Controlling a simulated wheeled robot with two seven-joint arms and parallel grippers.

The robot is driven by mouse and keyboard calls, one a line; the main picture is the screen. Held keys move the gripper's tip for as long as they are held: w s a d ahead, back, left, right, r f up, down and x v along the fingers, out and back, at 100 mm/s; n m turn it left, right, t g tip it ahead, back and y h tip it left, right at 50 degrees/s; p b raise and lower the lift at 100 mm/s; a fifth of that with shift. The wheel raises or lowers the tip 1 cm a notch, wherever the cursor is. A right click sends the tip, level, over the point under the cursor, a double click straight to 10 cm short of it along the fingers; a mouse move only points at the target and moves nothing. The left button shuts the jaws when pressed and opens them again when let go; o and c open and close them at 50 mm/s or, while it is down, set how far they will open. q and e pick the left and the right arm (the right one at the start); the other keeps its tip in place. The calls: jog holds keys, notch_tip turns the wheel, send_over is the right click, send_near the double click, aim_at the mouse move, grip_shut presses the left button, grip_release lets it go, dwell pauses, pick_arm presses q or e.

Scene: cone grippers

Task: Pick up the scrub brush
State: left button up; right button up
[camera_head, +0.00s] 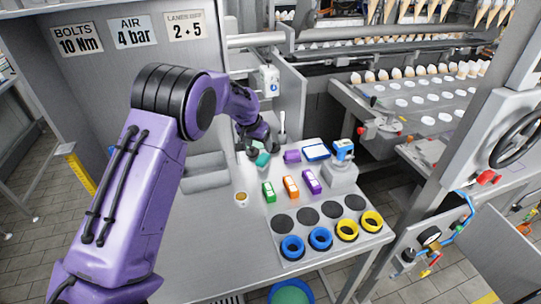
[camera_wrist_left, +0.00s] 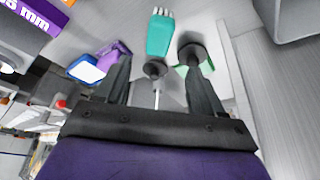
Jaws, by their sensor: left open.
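The scrub brush, a teal block with white bristles (camera_wrist_left: 160,36), lies just beyond my left fingertips in the left wrist view, lined up with the gap between them. In the head view a teal piece that looks like it (camera_head: 262,160) shows just below my left gripper (camera_head: 260,149), which partly covers that area. My left gripper (camera_wrist_left: 157,66) is open and empty, its two dark fingers spread apart, and it points down at the table. The brush is not between the fingers. My right gripper is in neither view.
A dark round piece with a thin pale stem (camera_wrist_left: 155,70) shows between the fingers. A pale green item (camera_wrist_left: 206,62) lies by the right finger.

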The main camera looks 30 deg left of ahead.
aim_at(263, 157)
pick_arm(q)
jog(key=f+p, duration=0.1)
jog(key=s+f+p, duration=0.1)
jog(key=f, duration=0.1)
jog(key=shift+d, duration=0.2)
jog(key=x, duration=0.2)
jog(key=w+x, duration=0.1)
jog(key=x, duration=0.2)
jog(key=shift+w+r+p, duration=0.1)
jog(key=shift+p, duration=0.3)
jog(key=shift+s+r, duration=0.3)
jog(key=shift+s, duration=0.05)
jog(key=shift+s+r, duration=0.15)
jog(key=shift+s, duration=0.05)
jog(key=c, duration=0.9)
jog(key=shift+w+d, duration=0.1)
jog(key=shift+w, duration=0.05)
jog(key=c, duration=0.3)
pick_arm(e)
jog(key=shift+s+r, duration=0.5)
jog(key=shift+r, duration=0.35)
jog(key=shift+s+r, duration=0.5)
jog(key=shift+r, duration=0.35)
